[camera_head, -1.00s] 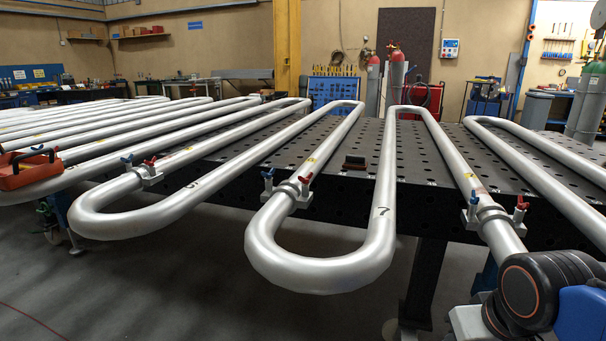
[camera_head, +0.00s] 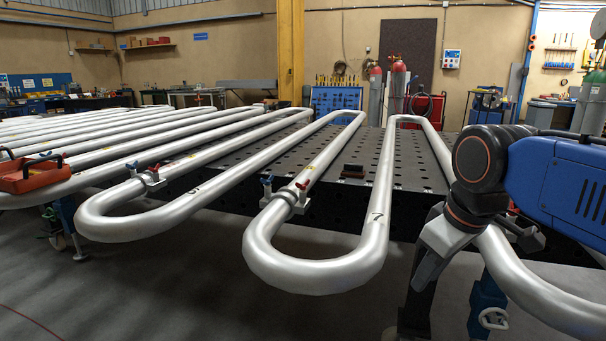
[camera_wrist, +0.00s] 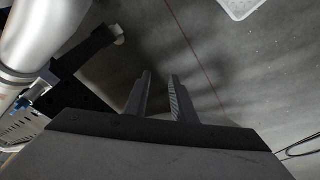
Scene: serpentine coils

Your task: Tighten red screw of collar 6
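Silver serpentine pipes carry collars with one blue and one red screw each. The middle collar (camera_head: 291,201) has its red screw (camera_head: 303,185) on the right and its blue screw (camera_head: 267,186) on the left. Another collar (camera_head: 151,179) with a red screw (camera_head: 155,168) sits farther left. I cannot read a collar number 6 with certainty; a 7 is marked on the bend right of the middle collar. My gripper (camera_head: 418,284) hangs at the right, apart from these collars. In the wrist view its fingers (camera_wrist: 160,76) are apart and empty, above the floor.
A perforated dark table (camera_head: 335,150) carries the pipes. A red tray (camera_head: 35,176) sits at far left. A pipe (camera_wrist: 35,30) is near my gripper at upper left. Open floor lies in front.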

